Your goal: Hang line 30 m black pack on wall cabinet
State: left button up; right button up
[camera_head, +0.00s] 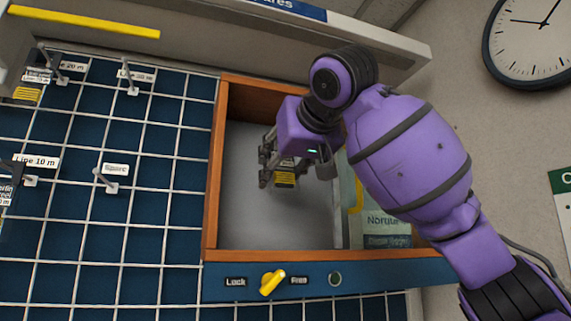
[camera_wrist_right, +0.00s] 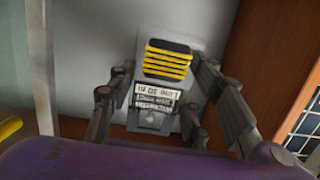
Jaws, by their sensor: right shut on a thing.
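My right gripper (camera_head: 272,166) reaches into an open wood-framed compartment (camera_head: 213,170). It is shut on a small pack (camera_head: 285,180) with yellow and black stripes. In the right wrist view the pack (camera_wrist_right: 167,60) sits between the fingers (camera_wrist_right: 165,105), grey-backed, with an upside-down printed label that I cannot read surely. The wall cabinet's blue grid panel (camera_head: 60,215) is left of the compartment. A bare hook (camera_head: 133,88) there is under a label (camera_head: 138,76) that seems to read Line 30 m. My left gripper is not in view.
Left hooks marked Line 20 m (camera_head: 72,67) and Line 10 m (camera_head: 36,162) have packs near them. The Spare hook (camera_head: 107,182) looks bare. A yellow Lock/Free knob (camera_head: 272,283) is below the compartment. A printed packet (camera_head: 385,220) stands at its right side.

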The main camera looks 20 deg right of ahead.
jog(key=shift+r+x, duration=0.2)
jog(key=shift+x, duration=0.8)
jog(key=shift+w+f, duration=0.4)
jog(key=shift+w, duration=0.3)
jog(key=o, duration=1.3)
jog(key=v, duration=1.2)
